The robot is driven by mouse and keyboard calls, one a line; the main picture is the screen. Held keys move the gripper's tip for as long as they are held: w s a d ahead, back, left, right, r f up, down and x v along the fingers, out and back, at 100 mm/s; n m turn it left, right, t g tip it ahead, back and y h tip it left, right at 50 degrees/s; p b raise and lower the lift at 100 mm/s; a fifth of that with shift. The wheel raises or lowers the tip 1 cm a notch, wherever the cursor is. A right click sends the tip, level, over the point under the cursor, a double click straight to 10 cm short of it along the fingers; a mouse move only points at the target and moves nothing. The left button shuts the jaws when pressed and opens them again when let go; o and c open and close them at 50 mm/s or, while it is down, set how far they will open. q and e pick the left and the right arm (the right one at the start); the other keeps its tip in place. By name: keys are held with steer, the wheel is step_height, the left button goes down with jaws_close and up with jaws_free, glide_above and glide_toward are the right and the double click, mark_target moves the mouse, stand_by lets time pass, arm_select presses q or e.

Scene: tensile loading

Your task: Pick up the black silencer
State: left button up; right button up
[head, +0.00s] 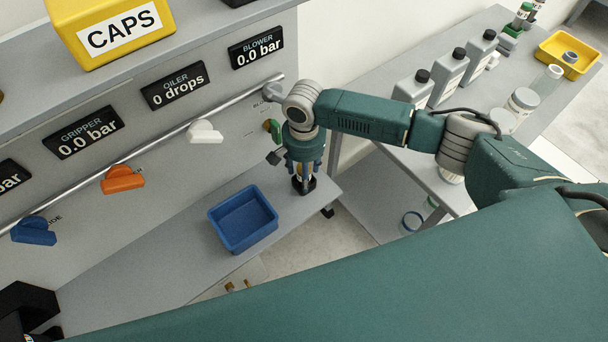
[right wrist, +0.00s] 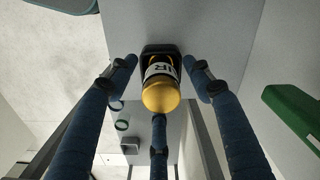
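My right gripper (head: 303,168) points down at the far right end of the grey bench shelf. In the right wrist view its blue fingers (right wrist: 160,82) are spread, with gaps to a gold, round-ended cylinder (right wrist: 161,97) between them. The cylinder has a white label reading "IR", partly hidden, and sits in a black holder (right wrist: 160,50). A black base (head: 303,185) shows under the gripper in the head view. I cannot make out a separate black silencer for certain. My left gripper is not in view.
A blue tray (head: 243,219) stands on the shelf, left of my right gripper. Coloured valve handles, such as a white one (head: 205,132), line the panel behind. Several bottles and a yellow tray (head: 568,54) stand on the right table. A black fixture (head: 28,305) is at lower left.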

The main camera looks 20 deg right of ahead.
steer(key=c, duration=1)
